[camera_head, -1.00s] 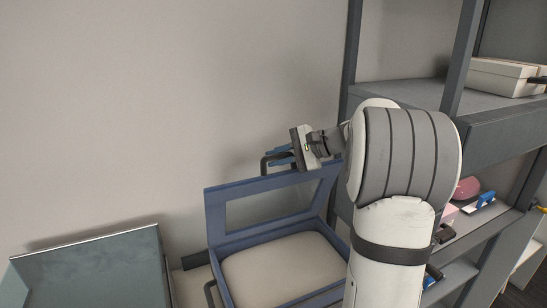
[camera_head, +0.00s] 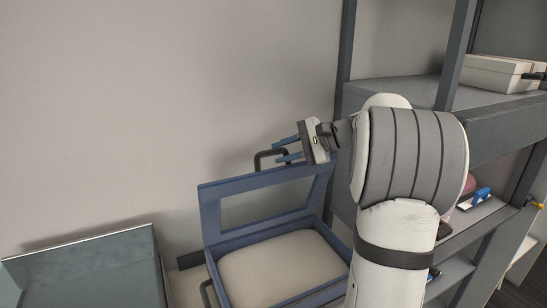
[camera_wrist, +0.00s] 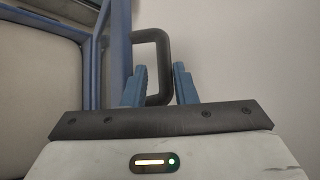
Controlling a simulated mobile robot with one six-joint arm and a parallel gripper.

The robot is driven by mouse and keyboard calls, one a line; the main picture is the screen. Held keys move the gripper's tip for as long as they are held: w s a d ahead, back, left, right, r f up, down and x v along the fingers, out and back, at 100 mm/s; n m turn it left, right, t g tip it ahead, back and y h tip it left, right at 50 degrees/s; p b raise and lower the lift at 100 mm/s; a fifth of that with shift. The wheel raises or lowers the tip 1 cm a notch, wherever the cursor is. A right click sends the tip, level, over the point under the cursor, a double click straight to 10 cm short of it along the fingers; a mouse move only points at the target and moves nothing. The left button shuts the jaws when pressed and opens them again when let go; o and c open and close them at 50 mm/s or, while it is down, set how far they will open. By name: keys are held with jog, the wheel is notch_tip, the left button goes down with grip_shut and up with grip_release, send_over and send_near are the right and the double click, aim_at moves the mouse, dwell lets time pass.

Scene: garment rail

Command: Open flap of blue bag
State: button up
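The blue bag (camera_head: 213,255) looks like a box-shaped case with a pale inside, at lower middle in the head view. Its flap (camera_head: 209,210), a blue frame around a clear-looking panel, stands raised at the back. A black handle (camera_head: 257,161) sticks up from the flap's top edge. My gripper (camera_head: 280,149) is at this handle, its two blue fingers spread apart. In the wrist view my gripper (camera_wrist: 160,82) is open, and part of the black handle (camera_wrist: 164,60) shows between its fingers. I cannot tell whether either finger touches it.
A grey shelf rack (camera_head: 420,92) stands close on the right, with a white box (camera_head: 495,73) on an upper shelf and small items lower down. A grey-green panel or bin (camera_head: 90,270) is at lower left. The wall behind is bare, and the space left of the flap is clear.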

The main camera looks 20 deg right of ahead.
jog(key=shift+b+v, duration=0.35)
jog(key=shift+v, duration=1.85)
